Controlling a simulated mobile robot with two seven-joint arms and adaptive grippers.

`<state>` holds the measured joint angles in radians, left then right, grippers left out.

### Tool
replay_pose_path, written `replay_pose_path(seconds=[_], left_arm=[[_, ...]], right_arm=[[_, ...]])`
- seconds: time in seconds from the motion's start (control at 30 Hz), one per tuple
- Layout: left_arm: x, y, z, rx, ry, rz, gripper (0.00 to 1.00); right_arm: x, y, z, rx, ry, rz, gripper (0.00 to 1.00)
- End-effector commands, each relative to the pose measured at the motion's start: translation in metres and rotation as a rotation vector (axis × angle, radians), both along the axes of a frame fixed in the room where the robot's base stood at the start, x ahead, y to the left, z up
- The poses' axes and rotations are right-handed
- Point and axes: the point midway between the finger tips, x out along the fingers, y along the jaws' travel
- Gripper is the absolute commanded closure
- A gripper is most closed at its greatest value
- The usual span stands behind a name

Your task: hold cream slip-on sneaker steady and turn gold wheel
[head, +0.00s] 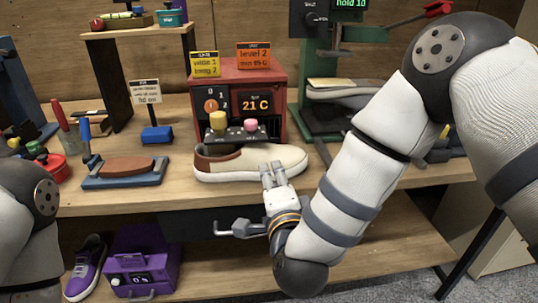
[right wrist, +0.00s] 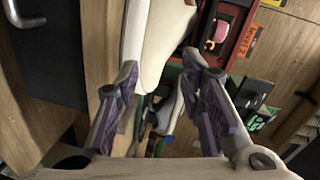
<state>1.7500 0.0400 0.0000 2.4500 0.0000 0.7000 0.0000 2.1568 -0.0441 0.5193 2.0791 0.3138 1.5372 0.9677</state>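The cream slip-on sneaker (head: 245,162), with a brown heel, lies on the bench near its front edge, toe to the right. The gold wheel (head: 217,120) stands on a dark strip at the front of the red machine, just behind the sneaker. My right gripper (head: 273,172) is at the near side of the sneaker's front half, fingers apart. In the right wrist view its fingers (right wrist: 172,100) are spread, with the cream sneaker (right wrist: 168,40) at the upper left between them; contact cannot be told. Only part of my left arm shows; its gripper is out of view.
The red machine (head: 270,75) reads 21 C and has a pink wheel (head: 251,124) beside the gold one. A blue-framed brown pad (head: 125,168) lies left. A green press (head: 316,60) stands behind right. A purple box (head: 141,265) and purple sneaker (head: 86,268) sit below.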

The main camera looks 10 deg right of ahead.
Motion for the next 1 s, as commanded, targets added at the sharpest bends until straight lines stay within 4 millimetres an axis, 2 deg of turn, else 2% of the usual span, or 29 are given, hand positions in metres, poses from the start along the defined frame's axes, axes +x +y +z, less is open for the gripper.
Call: replay_pose_path(seconds=[0.03,0.1,0.2,0.37,0.5,0.7,0.83,1.0], left_arm=[[-0.001,0.000,-0.001,0.000,0.003,0.000,0.32],[-0.001,0.000,-0.001,0.000,0.004,0.000,0.32],[-0.001,0.000,-0.001,0.000,0.004,0.000,0.32],[-0.001,0.000,-0.001,0.000,0.004,0.000,0.32],[-0.001,0.000,-0.001,0.000,0.004,0.000,0.32],[-0.001,0.000,-0.001,0.000,0.004,0.000,0.32],[-0.001,0.000,-0.001,0.000,0.003,0.000,0.32],[-0.001,0.000,-0.001,0.000,0.003,0.000,0.32]], right_arm=[[0.006,0.003,0.018,0.056,-0.053,-0.024,0.65],[0.011,0.006,0.038,0.122,-0.110,-0.050,0.65],[0.015,0.007,0.053,0.169,-0.152,-0.068,0.65],[0.040,0.006,0.056,0.180,-0.163,-0.073,0.65],[0.075,0.004,0.055,0.179,-0.161,-0.074,0.65],[0.116,0.003,0.055,0.175,-0.160,-0.070,0.65],[0.130,0.002,0.054,0.174,-0.158,-0.070,0.65],[0.134,0.002,0.054,0.174,-0.156,-0.069,0.65]])
